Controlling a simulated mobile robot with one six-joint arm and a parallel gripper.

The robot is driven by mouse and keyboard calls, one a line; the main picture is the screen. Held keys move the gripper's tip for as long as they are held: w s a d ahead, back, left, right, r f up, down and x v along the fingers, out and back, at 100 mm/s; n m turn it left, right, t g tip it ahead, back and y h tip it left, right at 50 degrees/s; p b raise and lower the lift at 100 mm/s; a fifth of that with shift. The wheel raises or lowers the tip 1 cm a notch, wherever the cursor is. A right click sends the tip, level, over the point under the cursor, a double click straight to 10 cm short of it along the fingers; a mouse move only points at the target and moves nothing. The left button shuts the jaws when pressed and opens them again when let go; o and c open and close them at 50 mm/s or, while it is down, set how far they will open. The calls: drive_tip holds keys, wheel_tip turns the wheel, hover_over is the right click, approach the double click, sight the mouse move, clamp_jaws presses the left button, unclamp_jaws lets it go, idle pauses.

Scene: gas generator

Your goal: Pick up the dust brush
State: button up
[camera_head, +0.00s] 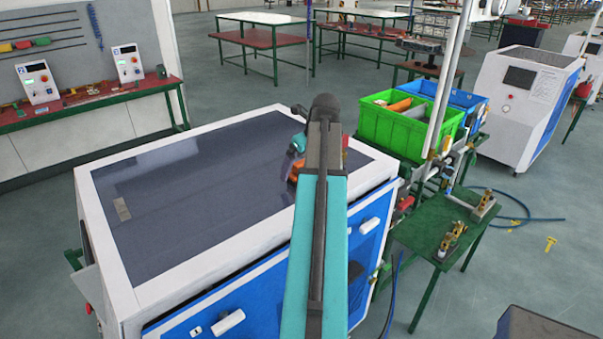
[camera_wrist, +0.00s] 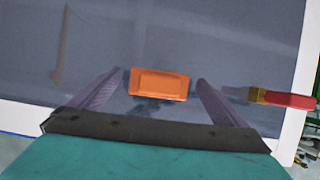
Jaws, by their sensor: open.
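An orange rectangular block (camera_wrist: 160,84) shows between the fingers; the brush is to the right of the right finger. In the head view my arm hides most of the gripper.
The dark table top (camera_head: 200,180) has a raised white rim and is mostly clear. A small tan piece (camera_head: 122,208) lies at its left. A green bin (camera_head: 395,130) and a blue bin (camera_head: 468,101) stand beyond the right edge, near upright pipes.

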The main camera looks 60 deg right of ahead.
sight(301, 161)
drive_tip(key=c, duration=1.2)
drive_tip(key=shift+r, duration=0.15)
drive_tip(key=shift+r+b, duration=1.05)
drive_tip(key=shift+r, duration=0.35)
drive_tip(key=shift+s+r, duration=0.2)
drive_tip(key=shift+s+a+r+b, duration=0.25)
drive_tip(key=shift+s+a+b, duration=0.65)
drive_tip(key=shift+s, duration=1.55)
drive_tip(key=shift+s+a+r+b, duration=0.3)
drive_tip(key=shift+s+a+b, duration=0.6)
drive_tip(key=shift+s, duration=1.6)
drive_tip(key=shift+s+a+r+b, duration=0.25)
drive_tip(key=shift+s+a+b, duration=0.65)
drive_tip(key=shift+s, duration=1.55)
drive_tip(key=shift+d, duration=0.1)
